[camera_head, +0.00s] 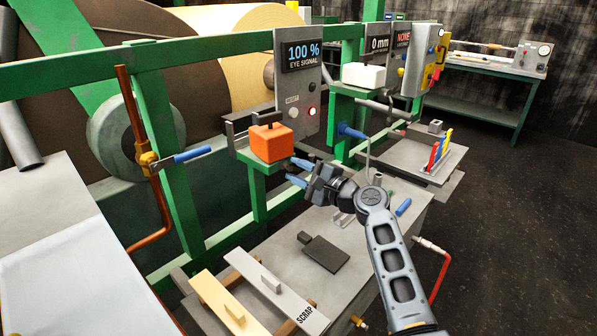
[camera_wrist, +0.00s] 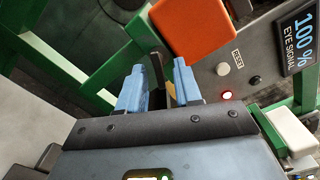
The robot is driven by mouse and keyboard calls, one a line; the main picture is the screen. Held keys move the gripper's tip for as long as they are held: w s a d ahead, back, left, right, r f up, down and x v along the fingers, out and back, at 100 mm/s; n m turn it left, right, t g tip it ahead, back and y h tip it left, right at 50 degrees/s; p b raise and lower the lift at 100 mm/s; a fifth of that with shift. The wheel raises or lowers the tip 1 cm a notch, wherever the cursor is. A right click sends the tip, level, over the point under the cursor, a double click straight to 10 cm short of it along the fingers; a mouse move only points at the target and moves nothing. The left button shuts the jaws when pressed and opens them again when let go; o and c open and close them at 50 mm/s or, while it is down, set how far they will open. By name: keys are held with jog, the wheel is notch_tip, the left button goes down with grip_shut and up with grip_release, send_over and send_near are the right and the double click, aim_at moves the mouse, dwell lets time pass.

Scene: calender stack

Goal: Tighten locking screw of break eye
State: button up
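The break eye seems to be the orange block (camera_head: 270,142) on a green bracket in the head view. It also shows at the top of the wrist view (camera_wrist: 195,28). My gripper (camera_head: 298,172) is just right of and below the block, its blue fingers apart. In the wrist view my gripper (camera_wrist: 157,88) is open, with a dark upright piece (camera_wrist: 157,70) and a small yellowish part between or behind the fingers. I cannot tell whether either is the locking screw, or whether the fingers touch them. The eye signal panel (camera_head: 303,55) reads 100 %.
The panel has a reset button and a lit red lamp (camera_head: 312,112). Green frame rails (camera_head: 160,160) stand close to the left. Below is a grey bench (camera_head: 335,235) with a dark plate (camera_head: 325,254) and a scrap-labelled board (camera_head: 275,285).

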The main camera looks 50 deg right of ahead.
jog(key=s+b, duration=0.1)
jog(key=s, duration=0.6)
jog(key=shift+s, duration=0.4)
jog(key=shift+d, duration=0.1)
jog(key=s+a+f+n+g+h, duration=0.1)
jog(key=s+a+f+n+g, duration=0.1)
jog(key=s+a+f+n, duration=0.6)
jog(key=s+a+f+n+g+h, duration=0.2)
jog(key=s+a+f, duration=0.3)
jog(key=s, duration=0.7)
jog(key=s+a+r+n+y, duration=0.1)
jog(key=s+a+r+n, duration=0.4)
jog(key=s, duration=0.4)
jog(key=s+a+r+n+y, duration=0.1)
jog(key=s+a+r+n, duration=0.5)
jog(key=s+a+n, duration=0.2)
jog(key=shift+s+t, duration=0.4)
jog(key=shift+s, duration=0.35)
